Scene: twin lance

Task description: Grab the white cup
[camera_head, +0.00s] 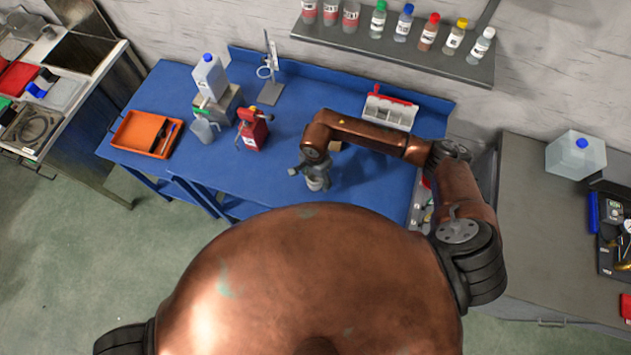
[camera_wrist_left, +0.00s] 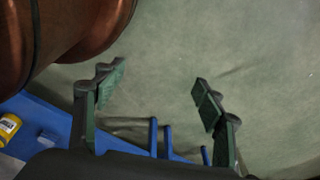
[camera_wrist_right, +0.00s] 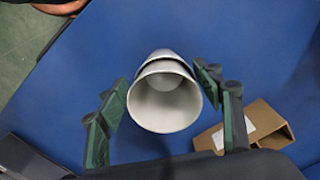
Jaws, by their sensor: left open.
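The white cup (camera_wrist_right: 165,115) stands on the blue table, and its round open mouth faces the right wrist camera. In the head view the cup (camera_head: 315,184) is small and partly covered by my right gripper (camera_head: 312,172). In the right wrist view my right gripper (camera_wrist_right: 160,88) is open, with one finger on each side of the cup. Gaps show between the fingers and the cup wall. My left gripper (camera_wrist_left: 160,78) is open and empty over the green floor, near the table edge; it is not in the head view.
A brown cardboard box (camera_wrist_right: 247,128) lies close beside the cup. The blue table (camera_head: 350,205) also holds an orange tray (camera_head: 140,133), a red device (camera_head: 253,133), a white jug (camera_head: 209,77) and a white organizer (camera_head: 390,110). A shelf of bottles (camera_head: 390,46) hangs behind.

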